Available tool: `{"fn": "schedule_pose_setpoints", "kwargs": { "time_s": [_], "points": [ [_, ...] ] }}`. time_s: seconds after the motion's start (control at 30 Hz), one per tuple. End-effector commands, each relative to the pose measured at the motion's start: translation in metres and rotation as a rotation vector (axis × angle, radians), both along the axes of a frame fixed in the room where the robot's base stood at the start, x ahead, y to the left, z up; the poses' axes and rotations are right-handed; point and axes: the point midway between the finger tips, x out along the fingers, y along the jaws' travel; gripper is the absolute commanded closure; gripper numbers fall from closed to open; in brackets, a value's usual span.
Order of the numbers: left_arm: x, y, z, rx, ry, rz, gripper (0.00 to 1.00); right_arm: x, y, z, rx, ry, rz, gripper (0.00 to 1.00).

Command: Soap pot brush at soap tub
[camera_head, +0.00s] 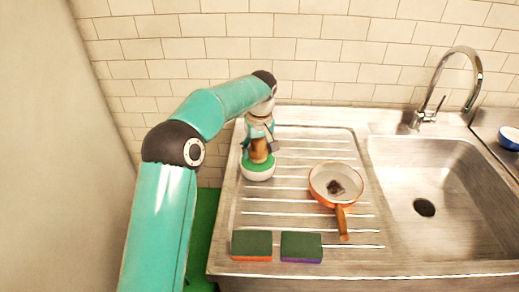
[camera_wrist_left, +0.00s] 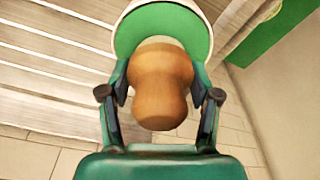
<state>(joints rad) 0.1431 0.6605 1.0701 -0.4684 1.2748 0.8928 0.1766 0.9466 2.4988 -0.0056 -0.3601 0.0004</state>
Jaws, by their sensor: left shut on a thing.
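My left gripper (camera_head: 260,146) points down at the left side of the drainboard. It is shut on the brown wooden knob of the pot brush (camera_head: 258,152), which fills the middle of the left wrist view (camera_wrist_left: 160,85). Directly beneath the knob is a round white piece with a green top (camera_head: 257,173), also at the top of the left wrist view (camera_wrist_left: 160,20). I cannot tell whether this is the soap tub or the brush's own head. Bristles are not clearly visible. My right gripper is out of view.
An orange pan (camera_head: 335,183) with a dark patch inside sits mid-drainboard, handle toward the front. Two dark green sponges (camera_head: 252,244) (camera_head: 301,246) lie at the front edge. The sink (camera_head: 450,190), faucet (camera_head: 430,115) and a blue-white bowl (camera_head: 510,137) are right.

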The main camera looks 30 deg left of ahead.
Motion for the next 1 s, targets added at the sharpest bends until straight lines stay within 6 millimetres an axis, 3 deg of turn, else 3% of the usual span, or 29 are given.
{"fn": "schedule_pose_setpoints", "kwargs": {
  "time_s": [1.0],
  "points": [
    [0.0003, -0.0006, -0.0071, 0.000, 0.000, -0.001, 0.65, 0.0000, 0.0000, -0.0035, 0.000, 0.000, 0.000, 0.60]
  ]
}}
